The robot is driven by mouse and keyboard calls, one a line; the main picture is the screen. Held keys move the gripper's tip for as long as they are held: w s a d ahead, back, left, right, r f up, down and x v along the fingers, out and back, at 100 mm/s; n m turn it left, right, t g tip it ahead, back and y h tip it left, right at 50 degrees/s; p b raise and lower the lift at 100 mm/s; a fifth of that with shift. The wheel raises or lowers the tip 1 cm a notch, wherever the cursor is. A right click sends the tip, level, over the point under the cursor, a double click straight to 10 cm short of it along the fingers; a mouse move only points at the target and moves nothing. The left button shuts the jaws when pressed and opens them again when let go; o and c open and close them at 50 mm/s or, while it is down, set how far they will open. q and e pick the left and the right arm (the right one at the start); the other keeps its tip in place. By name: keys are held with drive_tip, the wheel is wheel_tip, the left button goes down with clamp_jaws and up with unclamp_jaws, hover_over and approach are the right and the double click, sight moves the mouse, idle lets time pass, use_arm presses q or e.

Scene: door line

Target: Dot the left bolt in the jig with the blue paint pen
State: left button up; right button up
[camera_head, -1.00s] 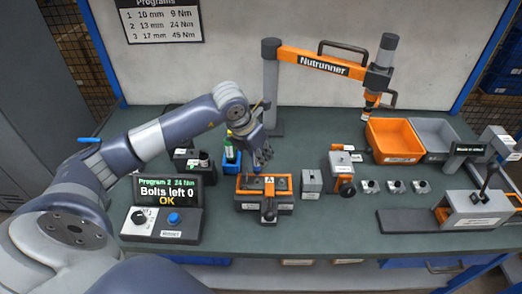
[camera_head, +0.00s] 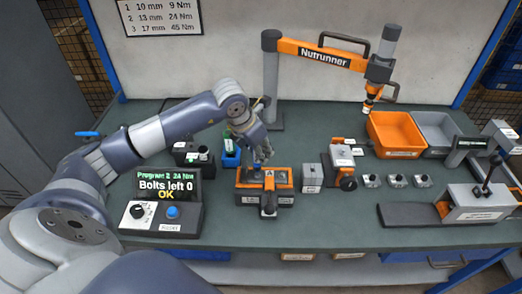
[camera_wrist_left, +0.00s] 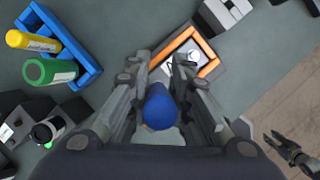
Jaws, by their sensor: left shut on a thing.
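My left gripper (camera_head: 262,158) is just behind and above the orange-edged jig (camera_head: 246,186), fingers pointing down. In the left wrist view the gripper (camera_wrist_left: 160,92) is shut on the blue paint pen (camera_wrist_left: 160,108), whose rounded blue end faces the camera. The pen's tip is hidden. The jig (camera_wrist_left: 160,76) lies beyond the fingers, with a pale bolt head (camera_wrist_left: 194,57) partly visible; the fingers cover the rest. I cannot tell whether the pen touches a bolt. A dark claw at the wrist view's lower right looks like my right gripper (camera_wrist_left: 276,140), its fingers apart.
A blue pen holder (camera_head: 231,160) with yellow (camera_wrist_left: 32,41) and green (camera_wrist_left: 50,72) pens stands behind-left of the jig. A control box (camera_head: 165,215) is left, reading "Bolts left 0 OK". A grey block (camera_head: 312,180) stands close right. The nutrunner (camera_head: 325,60) hangs behind.

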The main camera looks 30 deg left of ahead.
use_arm(q)
drive_tip(key=shift+f+b, duration=0.4)
drive_tip(key=shift+b, duration=0.05)
idle(0.5)
drive_tip(key=shift+r, duration=0.15)
wheel_tip(320, 180, up, 6)
drive_tip(key=p, duration=0.3)
drive_tip(key=shift+p, duration=0.3)
drive_tip(key=shift+f, duration=0.2)
idle(0.4)
